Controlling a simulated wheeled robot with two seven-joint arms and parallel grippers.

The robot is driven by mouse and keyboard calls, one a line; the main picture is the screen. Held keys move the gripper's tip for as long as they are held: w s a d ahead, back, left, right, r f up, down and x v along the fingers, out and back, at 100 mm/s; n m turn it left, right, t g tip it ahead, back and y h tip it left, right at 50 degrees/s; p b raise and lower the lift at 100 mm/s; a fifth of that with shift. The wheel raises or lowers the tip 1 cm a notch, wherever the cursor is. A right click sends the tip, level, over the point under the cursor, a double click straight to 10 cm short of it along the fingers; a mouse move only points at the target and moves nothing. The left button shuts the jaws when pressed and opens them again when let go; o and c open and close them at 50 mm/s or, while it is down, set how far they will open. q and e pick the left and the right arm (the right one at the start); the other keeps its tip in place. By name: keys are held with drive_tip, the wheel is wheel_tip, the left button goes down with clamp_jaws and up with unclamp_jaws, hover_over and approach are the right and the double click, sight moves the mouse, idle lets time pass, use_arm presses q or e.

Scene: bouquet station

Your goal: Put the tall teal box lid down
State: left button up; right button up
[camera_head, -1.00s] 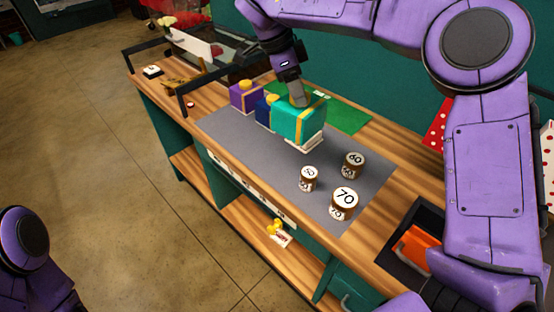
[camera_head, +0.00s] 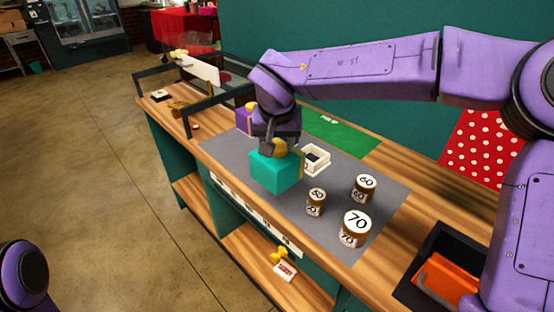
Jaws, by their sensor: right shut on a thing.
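The tall teal box lid (camera_head: 275,174) is in my right gripper (camera_head: 277,148), which is shut on its top. The lid is off its box and is in front and to the left of it, over the grey mat (camera_head: 321,229). I cannot tell whether its lower edge touches the mat. The box's open white base (camera_head: 317,157) stands on the mat with a dark thing inside. The gripper partly covers the lid's top. My left gripper is not in view.
Brown jars marked 50 (camera_head: 316,203), 60 (camera_head: 364,189) and 70 (camera_head: 354,230) stand right of the lid. A purple box (camera_head: 242,119) is behind the gripper. A green mat (camera_head: 340,132) lies at the back. The mat's front left part is clear.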

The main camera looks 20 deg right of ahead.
drive_tip(key=w+p+x, duration=0.1)
drive_tip(key=x, duration=0.9)
drive_tip(key=shift+w+d, duration=0.25)
drive_tip(key=shift+w, duration=0.05)
drive_tip(key=shift+s, duration=0.1)
drive_tip(key=o, duration=1.3)
drive_tip(key=shift+f, duration=0.1)
drive_tip(key=v, duration=1.2)
